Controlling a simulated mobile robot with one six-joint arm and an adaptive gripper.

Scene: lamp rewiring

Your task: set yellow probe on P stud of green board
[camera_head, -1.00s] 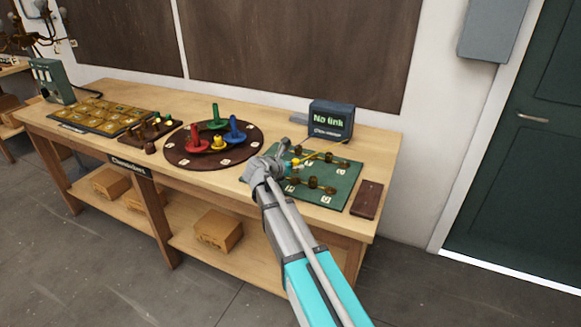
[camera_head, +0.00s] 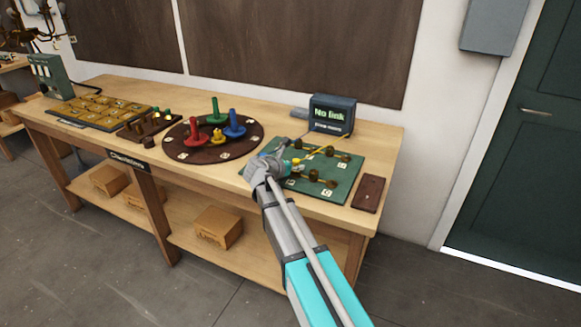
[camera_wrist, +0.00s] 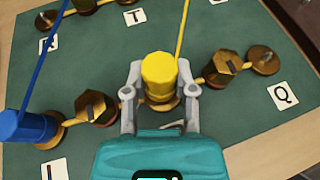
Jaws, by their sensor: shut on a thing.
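My gripper (camera_head: 287,161) is over the left part of the green board (camera_head: 342,184) on the bench. In the wrist view it is shut on the yellow probe (camera_wrist: 158,70), with one finger on each side. A yellow wire runs up from the probe. A round brass piece (camera_wrist: 160,104) shows right under the probe; I cannot tell whether they touch. Brass studs stand on both sides of it. The blue probe (camera_wrist: 22,127) stands on a brass piece at the left, its blue wire running up. I can read labels Q (camera_wrist: 284,95) and T (camera_wrist: 134,17); no P label is readable.
The "No link" meter box (camera_head: 331,114) stands behind the board. A brown block (camera_head: 368,193) lies to its right. The round dark board (camera_head: 178,149) with coloured pegs is to the left. Some bare bench top lies along the front edge.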

